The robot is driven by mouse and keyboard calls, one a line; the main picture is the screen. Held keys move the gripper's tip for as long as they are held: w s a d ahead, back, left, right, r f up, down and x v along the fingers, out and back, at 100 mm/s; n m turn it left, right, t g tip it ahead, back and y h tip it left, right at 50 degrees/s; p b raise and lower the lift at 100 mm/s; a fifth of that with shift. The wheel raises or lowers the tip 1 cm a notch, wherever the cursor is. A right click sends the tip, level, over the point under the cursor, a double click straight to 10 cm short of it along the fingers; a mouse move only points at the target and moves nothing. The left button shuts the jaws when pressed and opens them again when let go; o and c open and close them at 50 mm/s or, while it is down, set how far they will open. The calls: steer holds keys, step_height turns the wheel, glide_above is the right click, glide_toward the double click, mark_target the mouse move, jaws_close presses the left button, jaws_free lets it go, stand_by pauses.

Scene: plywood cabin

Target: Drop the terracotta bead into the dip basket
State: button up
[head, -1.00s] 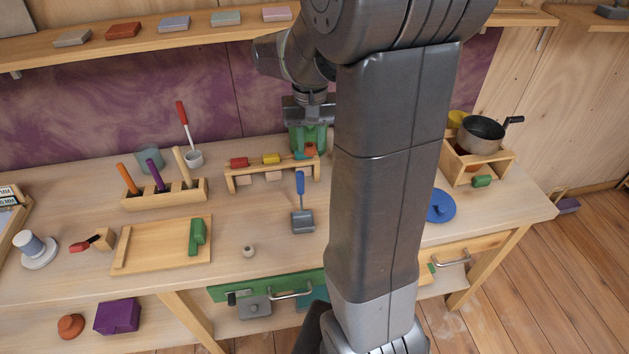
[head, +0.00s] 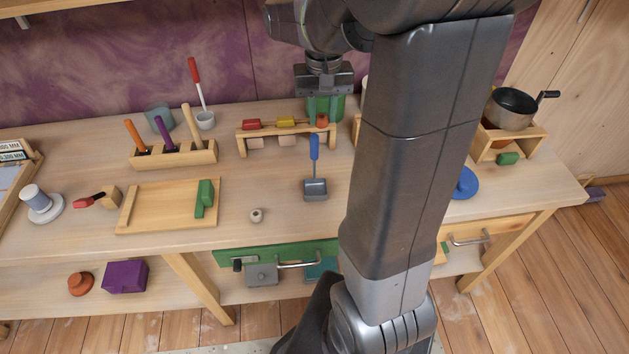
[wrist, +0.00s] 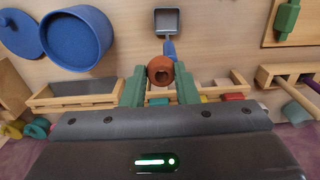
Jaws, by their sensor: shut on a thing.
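The terracotta bead (wrist: 160,70) is a round orange-brown piece with a dark hole, between my two green fingertips in the wrist view. My gripper (head: 324,117) is shut on it, at the right end of the low wooden rack (head: 291,133). The bead also shows in the head view (head: 322,121). I cannot tell whether it is clear of the rack. The dip basket (head: 315,191), a small grey square pan with a blue handle (head: 314,148), lies on the bench in front of the rack. Its open square shows in the wrist view (wrist: 167,21).
A red piece (head: 252,124) and a yellow piece (head: 286,122) sit on the rack, left of the bead. A pale bead (head: 256,215) lies left of the basket. A blue round pot (wrist: 77,38) stands nearby. My arm hides part of the bench's right side.

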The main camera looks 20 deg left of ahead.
steer(key=o, duration=1)
steer(key=shift+r, duration=0.1)
step_height(320, 180, up, 14)
steer(key=shift+f, duration=0.15)
